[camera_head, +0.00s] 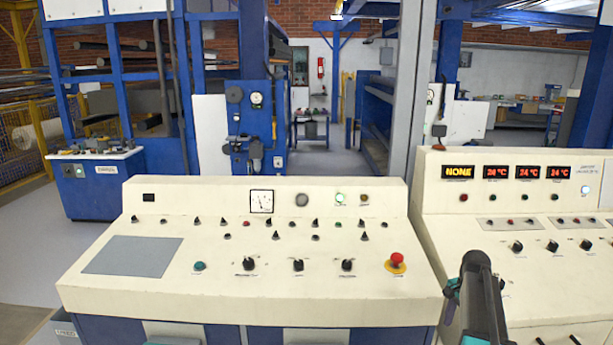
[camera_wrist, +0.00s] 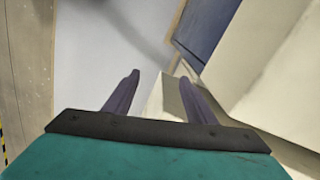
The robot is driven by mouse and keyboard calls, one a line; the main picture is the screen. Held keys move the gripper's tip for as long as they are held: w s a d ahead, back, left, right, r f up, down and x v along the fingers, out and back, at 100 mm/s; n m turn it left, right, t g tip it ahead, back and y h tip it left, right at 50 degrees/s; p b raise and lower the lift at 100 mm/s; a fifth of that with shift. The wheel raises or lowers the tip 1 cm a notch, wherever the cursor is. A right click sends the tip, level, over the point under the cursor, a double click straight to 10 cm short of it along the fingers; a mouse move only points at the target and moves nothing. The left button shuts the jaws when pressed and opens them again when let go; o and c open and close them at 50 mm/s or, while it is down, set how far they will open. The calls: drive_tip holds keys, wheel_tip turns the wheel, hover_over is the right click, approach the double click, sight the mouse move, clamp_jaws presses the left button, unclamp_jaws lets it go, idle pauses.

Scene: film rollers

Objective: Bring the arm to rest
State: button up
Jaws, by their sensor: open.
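My gripper (camera_wrist: 160,78) shows in the wrist view, with two dark purple fingers standing apart on a teal body. It is open and nothing is between the fingers. Beyond the fingertips are pale grey floor and the corner of a cream cabinet (camera_wrist: 250,50); I cannot tell how far off they are. In the head view, a dark part of my arm (camera_head: 480,295) rises from the bottom right in front of the right console. My gripper's fingers cannot be made out clearly there.
A cream control console (camera_head: 240,300) with knobs and a red emergency button (camera_head: 397,261) stands in front. A second console (camera_head: 520,215) with red number displays stands to its right. Blue machine frames (camera_head: 255,110) stand behind, with a floor aisle between them.

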drive_tip(key=s+a+f+n+g, duration=0.25)
drive_tip(key=s+a+f, duration=0.45)
drive_tip(key=a+f, duration=0.5)
drive_tip(key=s+a+f+n+g, duration=0.25)
drive_tip(key=s+a+f, duration=0.45)
drive_tip(key=a+f, duration=0.45)
drive_tip(key=s+a+f+n, duration=0.3)
drive_tip(key=s, duration=0.5)
drive_tip(key=s+a+f+n, duration=0.3)
drive_tip(key=s+f+n, duration=0.1)
drive_tip(key=s, duration=0.4)
drive_tip(key=s+a+f+n+g, duration=0.1)
drive_tip(key=s+a+f+n, duration=0.2)
drive_tip(key=s, duration=0.5)
drive_tip(key=shift+s+a+f+n, duration=0.15)
drive_tip(key=shift+a+f+n, duration=0.15)
drive_tip(key=shift+n, duration=0.3)
